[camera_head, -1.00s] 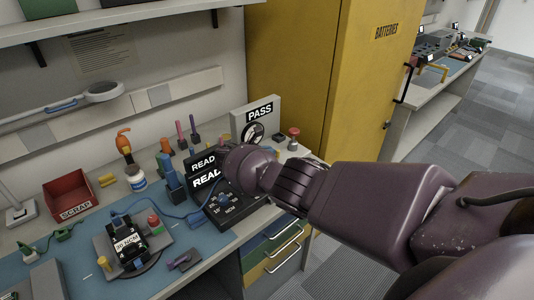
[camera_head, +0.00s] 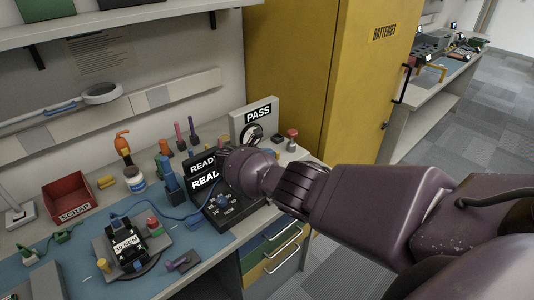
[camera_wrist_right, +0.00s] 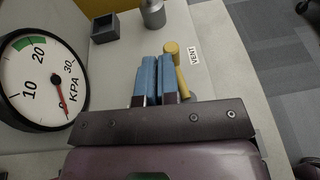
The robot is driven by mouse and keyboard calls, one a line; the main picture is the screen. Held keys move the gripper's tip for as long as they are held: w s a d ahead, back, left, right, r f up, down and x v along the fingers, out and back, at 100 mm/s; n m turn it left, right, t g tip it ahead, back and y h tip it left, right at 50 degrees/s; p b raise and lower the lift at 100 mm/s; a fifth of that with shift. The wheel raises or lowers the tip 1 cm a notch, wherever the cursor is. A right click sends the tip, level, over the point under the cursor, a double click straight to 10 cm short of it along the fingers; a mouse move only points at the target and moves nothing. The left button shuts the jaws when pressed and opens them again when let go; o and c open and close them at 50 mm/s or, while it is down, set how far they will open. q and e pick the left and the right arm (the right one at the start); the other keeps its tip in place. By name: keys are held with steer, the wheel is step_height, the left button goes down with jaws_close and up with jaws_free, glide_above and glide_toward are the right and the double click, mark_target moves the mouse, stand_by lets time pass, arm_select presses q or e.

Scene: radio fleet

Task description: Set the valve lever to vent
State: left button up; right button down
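The valve lever (camera_wrist_right: 181,75), a yellow rod with a round yellow knob, shows in the right wrist view. It stands close to a white VENT label (camera_wrist_right: 194,55). My right gripper (camera_wrist_right: 157,68) has two blue fingers close together with nothing visible between them. They are just left of the lever in that view; I cannot tell whether they touch it. The lever's lower end is partly hidden by the fingers and gripper body. In the head view my right wrist hides the fingers and the lever. My left gripper is not in view.
A round KPA gauge (camera_wrist_right: 40,75) is close on the left in the wrist view. A dark square box (camera_wrist_right: 105,27) and a grey metal cylinder (camera_wrist_right: 153,13) lie beyond the fingers. The head view shows a PASS sign (camera_head: 258,112), red button (camera_head: 292,133) and yellow cabinet (camera_head: 345,70).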

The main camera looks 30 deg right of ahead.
steer(key=shift+s+r, duration=0.1)
steer(key=shift+s, duration=0.1)
steer(key=shift+s+a, duration=0.1)
steer(key=shift+a, duration=0.3)
steer(key=p+v, duration=0.2)
steer(key=v, duration=0.7)
steer(key=shift+a, duration=0.3)
steer(key=shift+s+a+r, duration=0.1)
steer(key=shift+a+r, duration=0.05)
steer(key=shift+a, duration=0.3)
